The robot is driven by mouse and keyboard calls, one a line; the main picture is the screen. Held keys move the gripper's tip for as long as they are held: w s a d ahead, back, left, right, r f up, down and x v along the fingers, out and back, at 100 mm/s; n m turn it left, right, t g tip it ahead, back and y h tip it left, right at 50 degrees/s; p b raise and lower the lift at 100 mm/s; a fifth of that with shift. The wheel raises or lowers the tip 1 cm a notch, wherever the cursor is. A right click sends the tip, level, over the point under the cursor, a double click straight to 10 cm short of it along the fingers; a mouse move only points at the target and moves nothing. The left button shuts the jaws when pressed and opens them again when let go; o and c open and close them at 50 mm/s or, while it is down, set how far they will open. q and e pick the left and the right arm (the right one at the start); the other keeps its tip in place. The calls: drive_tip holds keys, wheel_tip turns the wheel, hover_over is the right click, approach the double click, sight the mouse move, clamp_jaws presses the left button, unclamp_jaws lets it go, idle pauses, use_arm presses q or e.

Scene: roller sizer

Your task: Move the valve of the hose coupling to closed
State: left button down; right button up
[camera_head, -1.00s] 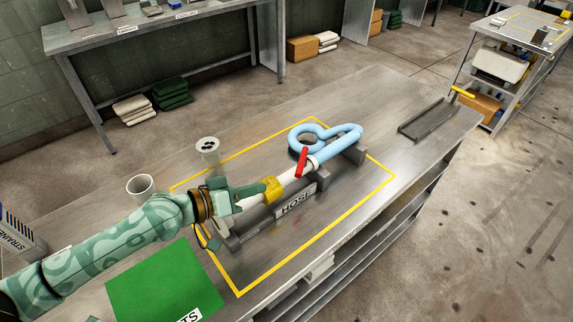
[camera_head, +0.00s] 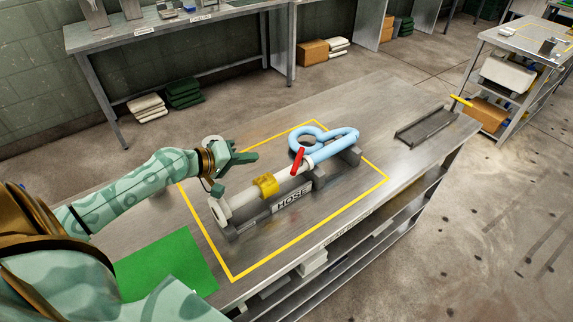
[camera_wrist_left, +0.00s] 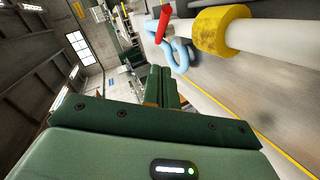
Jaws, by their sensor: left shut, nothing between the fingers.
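The hose coupling is a white pipe (camera_head: 239,197) with a yellow collar (camera_head: 266,185), lying on grey supports behind a "HOSE" label (camera_head: 292,198). Its red valve lever (camera_head: 298,161) sticks up from the pipe near the light blue hose (camera_head: 345,143), tilted across the pipe. In the left wrist view the red lever (camera_wrist_left: 163,25) and the yellow collar (camera_wrist_left: 221,30) show at the top. My left gripper (camera_head: 254,156) is shut and empty, behind and above the pipe, left of the red lever and apart from it. My right gripper is not in view.
A yellow outline (camera_head: 309,248) surrounds the coupling on the metal bench. A green mat (camera_head: 167,262) lies at front left, partly hidden by my arm. A grey tray (camera_head: 426,127) is at the bench's right end. A cup (camera_head: 212,139) behind my gripper is mostly hidden.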

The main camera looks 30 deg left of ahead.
sight(298, 163)
use_arm(q)
drive_tip(key=w+d+f, duration=0.5)
drive_tip(key=w+d, duration=0.1)
drive_tip(key=w, duration=0.1)
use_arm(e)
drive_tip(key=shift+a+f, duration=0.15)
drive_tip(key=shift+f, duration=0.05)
use_arm(q)
drive_tip(key=shift+s, duration=0.1)
